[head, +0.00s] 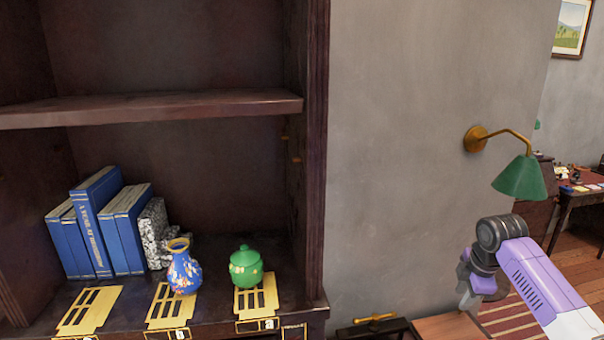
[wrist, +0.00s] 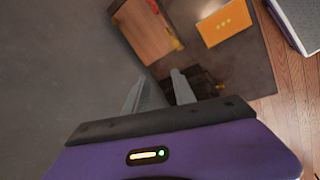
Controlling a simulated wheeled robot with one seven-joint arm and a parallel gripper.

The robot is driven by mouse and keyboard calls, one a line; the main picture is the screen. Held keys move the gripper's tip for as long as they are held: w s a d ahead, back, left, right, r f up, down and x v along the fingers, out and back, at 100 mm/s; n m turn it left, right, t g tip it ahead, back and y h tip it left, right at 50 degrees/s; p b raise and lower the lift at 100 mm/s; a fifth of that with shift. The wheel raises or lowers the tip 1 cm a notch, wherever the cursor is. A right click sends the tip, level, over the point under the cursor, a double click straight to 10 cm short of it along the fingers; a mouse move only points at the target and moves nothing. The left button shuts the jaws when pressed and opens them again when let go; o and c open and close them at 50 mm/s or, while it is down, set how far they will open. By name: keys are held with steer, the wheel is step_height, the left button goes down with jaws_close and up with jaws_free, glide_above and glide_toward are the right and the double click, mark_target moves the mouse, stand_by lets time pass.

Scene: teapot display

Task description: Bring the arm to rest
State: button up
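My arm (head: 540,285) reaches in from the lower right in the head view, folded at a dark joint beside the grey wall. My gripper (head: 466,299) hangs below that joint, partly hidden and well to the right of the shelf. In the wrist view, my gripper (wrist: 159,78) shows two grey fingers with a gap between them. Nothing is held between them, and they touch nothing that I can see.
A blue vase (head: 183,268) and a green lidded pot (head: 246,267) stand on gold plates on the shelf (head: 215,312), right of blue books (head: 95,230). A green wall lamp (head: 520,178) hangs just above my arm. A brown wooden surface (head: 450,327) lies below my gripper.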

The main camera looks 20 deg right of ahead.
steer(key=w+a+m+t, duration=0.3)
steer(key=w+a+t, duration=0.25)
steer(key=w, duration=0.25)
steer(key=w+a+r+m+t+b, duration=0.2)
steer(key=a+m+t, duration=0.5)
steer(key=a, duration=1.2)
steer(key=s+a+f+b, duration=0.1)
steer(key=s+a, duration=0.5)
steer(key=s, duration=0.9)
steer(key=s+a+f+y+b, duration=0.1)
steer(key=s+a, duration=0.5)
steer(key=s, duration=0.9)
steer(key=s+a+f+m+y+b, duration=0.1)
steer(key=s+a+f+b, duration=0.2)
steer(key=s+a, duration=0.4)
steer(key=s+f, duration=0.1)
steer(key=s, duration=0.7)
steer(key=shift+s, duration=0.3)
steer(key=shift+g, duration=0.25)
